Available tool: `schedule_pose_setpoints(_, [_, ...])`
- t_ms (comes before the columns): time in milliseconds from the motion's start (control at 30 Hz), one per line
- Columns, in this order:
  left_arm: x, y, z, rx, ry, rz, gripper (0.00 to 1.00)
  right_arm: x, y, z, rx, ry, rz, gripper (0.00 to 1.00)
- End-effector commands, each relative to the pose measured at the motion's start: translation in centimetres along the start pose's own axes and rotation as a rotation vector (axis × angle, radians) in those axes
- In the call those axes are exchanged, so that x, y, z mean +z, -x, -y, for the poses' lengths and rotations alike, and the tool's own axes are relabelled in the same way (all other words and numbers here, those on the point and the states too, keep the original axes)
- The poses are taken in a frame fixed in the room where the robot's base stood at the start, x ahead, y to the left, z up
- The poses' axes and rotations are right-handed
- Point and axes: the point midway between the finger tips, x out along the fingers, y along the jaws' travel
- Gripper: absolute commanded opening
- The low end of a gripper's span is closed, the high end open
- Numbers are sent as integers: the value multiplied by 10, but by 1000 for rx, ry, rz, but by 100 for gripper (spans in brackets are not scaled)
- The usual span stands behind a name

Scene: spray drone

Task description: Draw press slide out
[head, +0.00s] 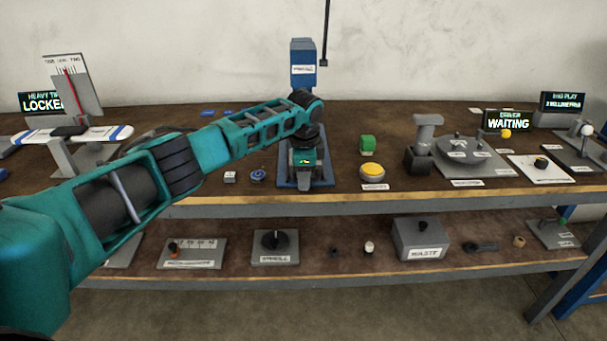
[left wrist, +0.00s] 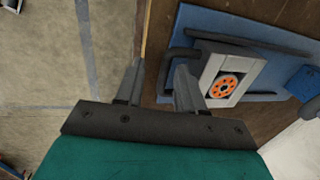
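The press has a blue column (head: 303,68) and a blue base plate (head: 288,181) at the middle of the upper bench. My left arm hides much of it. In the left wrist view, the press slide (left wrist: 213,97) is a light grey block between dark rails on the blue base. An orange disc with dark holes (left wrist: 228,87) sits in it. My left gripper (left wrist: 158,85) has its fingers apart with nothing between them. One finger is close to the slide's near end, the other over the bench edge. I cannot tell whether it touches. My right gripper is not in view.
A grey turntable fixture (head: 470,150) is farther right. A balance-like device (head: 72,134) stands left. The lower shelf holds a grey box (head: 420,240) and a knob panel (head: 275,245).

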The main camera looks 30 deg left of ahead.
Motion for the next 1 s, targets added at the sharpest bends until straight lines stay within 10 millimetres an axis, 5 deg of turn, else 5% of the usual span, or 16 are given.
schedule_pose_setpoints(167, [0, 16, 2, -3, 0, -2, 38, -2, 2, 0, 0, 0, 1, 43])
schedule_pose_setpoints(600, [0, 106, 0, -2, -1, -2, 38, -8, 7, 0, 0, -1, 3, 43])
schedule_pose_setpoints(1000, [0, 129, 0, 1, -1, 0, 38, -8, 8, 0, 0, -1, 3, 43])
